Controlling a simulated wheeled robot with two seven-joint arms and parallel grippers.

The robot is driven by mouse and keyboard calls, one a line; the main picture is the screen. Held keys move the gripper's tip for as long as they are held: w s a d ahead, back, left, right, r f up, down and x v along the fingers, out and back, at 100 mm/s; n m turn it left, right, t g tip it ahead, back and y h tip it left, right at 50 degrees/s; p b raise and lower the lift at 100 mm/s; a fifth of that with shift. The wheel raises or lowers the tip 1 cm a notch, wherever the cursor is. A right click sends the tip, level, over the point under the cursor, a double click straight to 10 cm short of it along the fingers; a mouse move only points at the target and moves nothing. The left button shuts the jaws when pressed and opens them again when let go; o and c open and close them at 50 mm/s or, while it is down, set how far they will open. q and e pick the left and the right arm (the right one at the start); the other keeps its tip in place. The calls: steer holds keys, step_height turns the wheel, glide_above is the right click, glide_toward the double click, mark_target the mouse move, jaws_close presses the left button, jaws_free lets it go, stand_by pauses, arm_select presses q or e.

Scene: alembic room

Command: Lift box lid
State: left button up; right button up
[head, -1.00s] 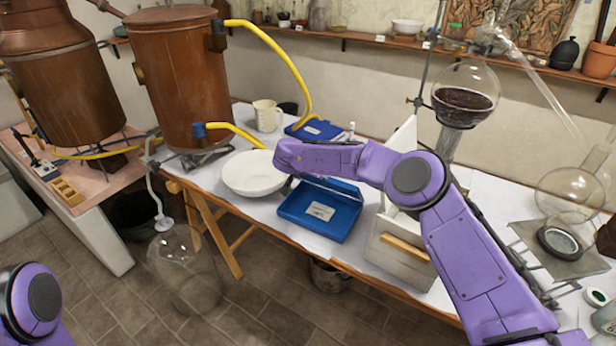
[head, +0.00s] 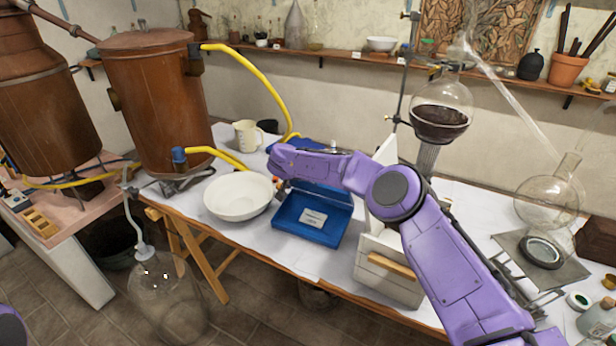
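A white wooden box (head: 376,276) with a tan front handle stands on the table. A white panel (head: 385,176) stands upright at its back, partly behind my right arm; I cannot tell whether it is the lid. A flat blue case (head: 311,223) with a pale label lies to its left, with a blue edge raised behind it. My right arm reaches from the lower right across the white box. Its gripper (head: 280,186) is mostly hidden behind the purple forearm, between the bowl and the blue case. My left gripper is out of view.
A white bowl (head: 240,197) sits beside the blue case. A beige jug (head: 246,136) and a copper vessel (head: 155,105) with yellow hoses stand behind. Glass flasks (head: 442,110) stand at right. A large glass bottle (head: 165,295) stands on the floor at left.

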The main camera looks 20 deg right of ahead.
steer(key=shift+r, duration=0.1)
stand_by(0.5)
steer(key=o, duration=0.8)
steer(key=shift+s+a, duration=0.1)
steer(key=b+v, duration=0.2)
steer(key=v, duration=0.8)
steer(key=shift+r+b, duration=0.15)
steer(key=shift+b, duration=0.25)
steer(key=shift+s+a, duration=0.1)
steer(key=shift+s, duration=0.05)
